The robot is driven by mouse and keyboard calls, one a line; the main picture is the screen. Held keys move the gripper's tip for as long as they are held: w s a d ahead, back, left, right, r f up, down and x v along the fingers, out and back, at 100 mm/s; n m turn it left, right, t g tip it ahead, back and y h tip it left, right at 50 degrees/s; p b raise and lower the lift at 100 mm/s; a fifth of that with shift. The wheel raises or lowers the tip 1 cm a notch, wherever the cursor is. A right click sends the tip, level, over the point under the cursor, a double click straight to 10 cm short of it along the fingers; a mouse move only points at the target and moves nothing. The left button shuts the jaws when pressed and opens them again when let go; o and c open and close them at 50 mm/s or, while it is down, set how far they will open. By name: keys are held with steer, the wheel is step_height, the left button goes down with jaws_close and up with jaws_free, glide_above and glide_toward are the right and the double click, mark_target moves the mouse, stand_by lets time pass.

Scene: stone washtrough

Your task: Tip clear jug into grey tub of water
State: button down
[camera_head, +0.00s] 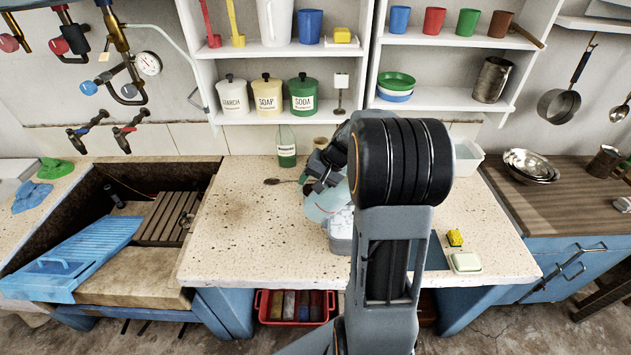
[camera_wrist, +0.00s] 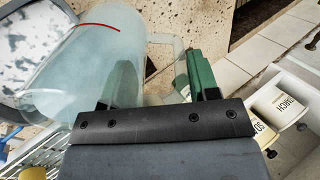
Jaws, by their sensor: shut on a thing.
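The clear jug (camera_head: 320,206) is tilted over the grey tub (camera_head: 341,246) on the speckled counter. In the wrist view the jug (camera_wrist: 85,75) is see-through and bluish, with a red line around it, and its handle (camera_wrist: 163,42) is on the right side. The tub (camera_wrist: 12,108) shows at the upper left there, with mottled grey-white water in it. My gripper (camera_wrist: 165,80) is shut on the jug at its handle side; it also shows in the head view (camera_head: 318,182). My arm hides much of the tub in the head view. I cannot tell whether liquid is flowing.
A white basin (camera_head: 467,158) stands at the back right. A yellow sponge (camera_head: 455,237) and soap dish (camera_head: 466,263) are at the right. The counter's left part is clear.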

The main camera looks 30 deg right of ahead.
steer(key=shift+s+d+b, duration=0.1)
steer(key=shift+d+b, duration=0.05)
steer(key=shift+b, duration=0.5)
steer(key=shift+d+t+y+b, duration=0.1)
steer(key=shift+t+y+b, duration=0.2)
steer(key=shift+s+d+r+t+y+b, duration=0.25)
steer(key=shift+t+y+b, duration=0.2)
steer(key=shift+b, duration=0.35)
steer(key=shift+s+d+f+b, duration=0.1)
steer(key=shift+b, duration=0.25)
steer(key=shift+s+d+f+y+b, duration=0.1)
steer(key=shift+s+d+y+b, duration=0.1)
steer(key=shift+y+b, duration=0.25)
steer(key=shift+s+d+t+y+b, duration=0.25)
steer(key=shift+t+b, duration=0.3)
steer(key=shift+b, duration=0.3)
steer(key=shift+d+r, duration=0.15)
steer(key=shift+r, duration=0.05)
steer(key=shift+f+y, duration=0.1)
steer(key=shift+y, duration=0.15)
